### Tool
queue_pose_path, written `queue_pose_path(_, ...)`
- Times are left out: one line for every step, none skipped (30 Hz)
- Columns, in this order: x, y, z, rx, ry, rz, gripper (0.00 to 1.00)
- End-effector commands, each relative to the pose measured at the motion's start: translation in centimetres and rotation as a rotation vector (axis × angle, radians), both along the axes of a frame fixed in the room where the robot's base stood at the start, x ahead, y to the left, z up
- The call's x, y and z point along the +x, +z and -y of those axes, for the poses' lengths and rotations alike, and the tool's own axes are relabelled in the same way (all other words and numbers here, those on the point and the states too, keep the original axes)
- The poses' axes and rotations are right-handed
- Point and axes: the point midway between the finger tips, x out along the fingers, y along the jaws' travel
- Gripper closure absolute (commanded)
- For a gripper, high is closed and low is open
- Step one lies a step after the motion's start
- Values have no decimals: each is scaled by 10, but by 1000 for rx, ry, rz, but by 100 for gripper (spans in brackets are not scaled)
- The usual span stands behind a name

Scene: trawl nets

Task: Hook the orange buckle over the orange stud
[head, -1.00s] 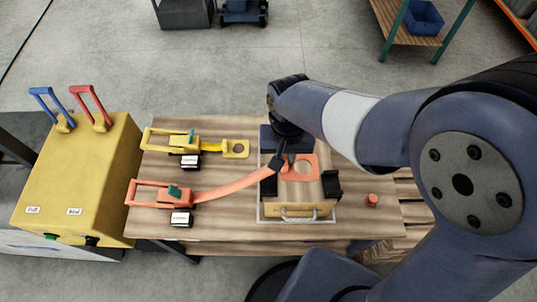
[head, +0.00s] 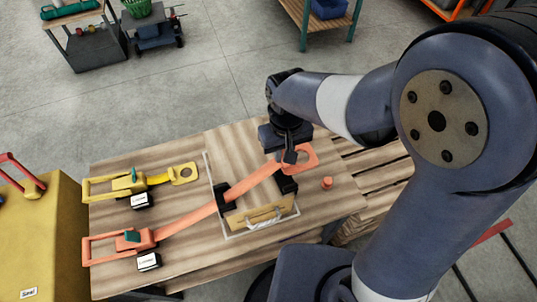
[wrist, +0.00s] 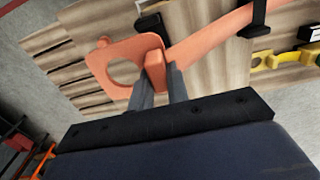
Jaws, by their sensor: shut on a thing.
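The orange buckle (head: 313,158) is a flat plate with a round hole, on the end of an orange strap (head: 248,183). My gripper (head: 288,156) is shut on the tab where the strap meets the plate; the wrist view shows the tab between my fingers (wrist: 158,86) and the buckle (wrist: 94,62) beside them. The orange stud (head: 327,183) stands on the table to the right of the case, just nearer the camera than the buckle. The two look apart in the head view. How high the buckle is above the table is hard to tell.
The strap runs from an orange ratchet (head: 134,241) across a wooden case (head: 257,219), between black corner pieces (head: 287,185). A yellow buckle (head: 184,173) and its ratchet lie at the back left. A yellow box (head: 40,240) stands left of the table.

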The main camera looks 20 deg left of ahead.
Motion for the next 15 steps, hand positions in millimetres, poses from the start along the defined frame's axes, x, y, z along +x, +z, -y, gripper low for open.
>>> queue_pose_path(4, 0, 7, 1, -5, 1, 100)
queue_pose_path(7, 0, 10, 1, -4, 1, 100)
queue_pose_path(10, 0, 14, 1, -5, 1, 100)
queue_pose_path(12, 0, 17, 1, -5, 1, 100)
queue_pose_path(14, 0, 20, 1, -5, 1, 100)
queue_pose_path(17, 0, 25, 1, -5, 1, 100)
queue_pose_path(19, 0, 28, 1, -4, 1, 100)
queue_pose_path(21, 0, 31, 1, -5, 1, 100)
queue_pose_path(24, 0, 35, 1, -5, 1, 100)
queue_pose_path(26, 0, 39, 1, -5, 1, 100)
queue_pose_path(29, 0, 42, 1, -6, 1, 100)
queue_pose_path(31, 0, 46, 1, -4, 1, 100)
queue_pose_path(34, 0, 49, 1, -5, 1, 100)
queue_pose_path(36, 0, 53, 1, -5, 1, 100)
queue_pose_path(39, 0, 57, 1, -4, 1, 100)
